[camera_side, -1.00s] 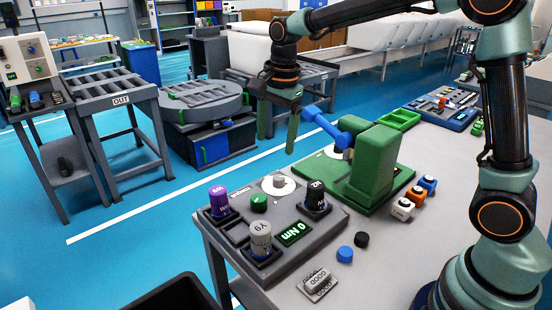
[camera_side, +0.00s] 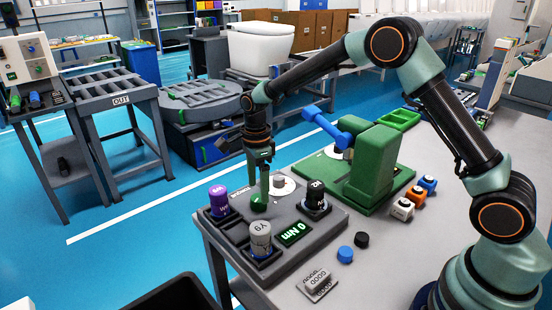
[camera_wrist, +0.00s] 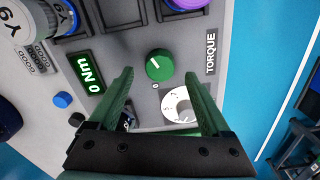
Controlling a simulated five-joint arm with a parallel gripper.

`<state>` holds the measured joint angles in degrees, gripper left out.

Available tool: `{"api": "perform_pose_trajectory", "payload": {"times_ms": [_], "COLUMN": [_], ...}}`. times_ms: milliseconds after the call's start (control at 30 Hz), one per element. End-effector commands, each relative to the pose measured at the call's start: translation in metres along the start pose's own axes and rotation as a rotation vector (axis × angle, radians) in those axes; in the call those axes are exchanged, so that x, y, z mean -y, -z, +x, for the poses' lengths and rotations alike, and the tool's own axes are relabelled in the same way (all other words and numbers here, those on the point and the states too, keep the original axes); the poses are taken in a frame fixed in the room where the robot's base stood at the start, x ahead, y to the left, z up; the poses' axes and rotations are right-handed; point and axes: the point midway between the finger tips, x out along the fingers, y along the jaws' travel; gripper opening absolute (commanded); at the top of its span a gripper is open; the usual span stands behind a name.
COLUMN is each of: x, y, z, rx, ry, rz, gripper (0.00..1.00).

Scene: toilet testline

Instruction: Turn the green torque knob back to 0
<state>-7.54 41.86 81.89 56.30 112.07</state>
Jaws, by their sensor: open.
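The green torque knob (camera_wrist: 159,65) sits on the grey torque panel (camera_wrist: 213,18), with a white pointer line on its top and a small 0 mark beside it. In the side view the knob (camera_side: 258,203) is partly covered by a finger. My gripper (camera_wrist: 160,75) is open, its green fingers spread on either side, with the knob ahead between the tips. In the side view my gripper (camera_side: 262,195) points down over the panel at the knob. I cannot tell whether the fingers touch it. The green display (camera_wrist: 88,74) reads 0 Nm.
A white dial (camera_wrist: 178,105) with a grey hub lies beside the knob. Purple (camera_side: 219,201), grey (camera_side: 261,238) and black (camera_side: 316,199) cylinders stand on the panel. A green fixture with a blue handle (camera_side: 323,125) stands behind. Loose blue (camera_side: 345,254) and black caps lie right.

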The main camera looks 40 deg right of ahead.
Motion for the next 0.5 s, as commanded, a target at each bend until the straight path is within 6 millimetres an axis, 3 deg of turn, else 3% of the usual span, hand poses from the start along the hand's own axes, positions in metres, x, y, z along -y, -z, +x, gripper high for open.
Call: {"api": "perform_pose_trajectory", "payload": {"times_ms": [200,500], "x": [-0.001,0.000], "y": [0.000,0.000], "z": [0.027,0.034], "rx": [-0.001,0.000], "ry": [-0.002,0.001], "rz": [-0.001,-0.001], "gripper": [0.82,0.82]}}
